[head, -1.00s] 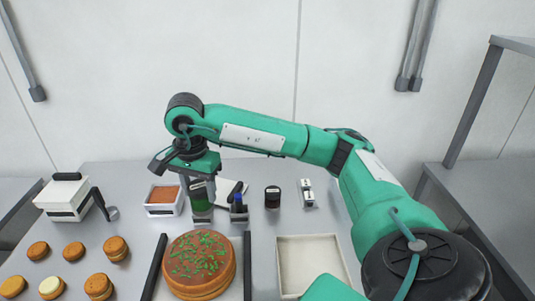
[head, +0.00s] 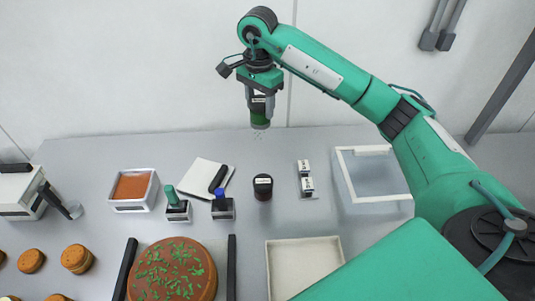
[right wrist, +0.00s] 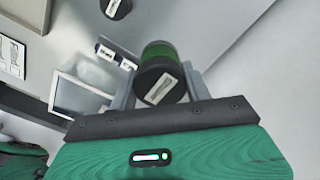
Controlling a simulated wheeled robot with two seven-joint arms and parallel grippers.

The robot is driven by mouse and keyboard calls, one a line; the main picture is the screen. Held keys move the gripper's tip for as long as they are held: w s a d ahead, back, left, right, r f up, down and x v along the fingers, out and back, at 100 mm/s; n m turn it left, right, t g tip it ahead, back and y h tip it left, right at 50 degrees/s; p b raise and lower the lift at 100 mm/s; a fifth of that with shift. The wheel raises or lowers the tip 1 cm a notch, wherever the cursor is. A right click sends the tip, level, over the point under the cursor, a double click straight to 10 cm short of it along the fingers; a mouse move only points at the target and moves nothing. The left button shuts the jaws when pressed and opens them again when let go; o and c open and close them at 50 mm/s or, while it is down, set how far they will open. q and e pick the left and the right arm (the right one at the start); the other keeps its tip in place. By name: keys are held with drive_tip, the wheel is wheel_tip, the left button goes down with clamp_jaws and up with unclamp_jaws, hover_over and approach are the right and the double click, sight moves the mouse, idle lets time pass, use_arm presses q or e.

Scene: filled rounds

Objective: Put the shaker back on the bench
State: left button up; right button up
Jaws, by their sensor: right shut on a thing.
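The shaker (head: 260,117), a small cylinder with a green body and dark, labelled end, is held by my right gripper (head: 262,94). The gripper is shut on it, well up above the back of the bench (head: 330,225), with nothing touching the shaker from below. A few faint specks show just under it. In the right wrist view the shaker (right wrist: 160,74) sits between the fingers, its dark labelled end toward the camera. My left gripper is not in view.
A cake with green sprinkles (head: 172,272) stands at the front. Behind it are a reddish-filled tub (head: 132,188), two small stamp-like holders (head: 178,210), a dark labelled jar (head: 263,187) and white blocks (head: 306,178). A clear-lidded box (head: 375,175) and empty tray (head: 303,262) lie right.

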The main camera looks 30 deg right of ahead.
wheel_tip(320, 180, down, 17)
drive_tip(key=p, duration=0.4)
drive_tip(key=shift+f, duration=0.45)
drive_tip(key=shift+f, duration=0.1)
drive_tip(key=shift+f, duration=0.15)
drive_tip(key=o, duration=1)
drive_tip(key=shift+o, duration=0.2)
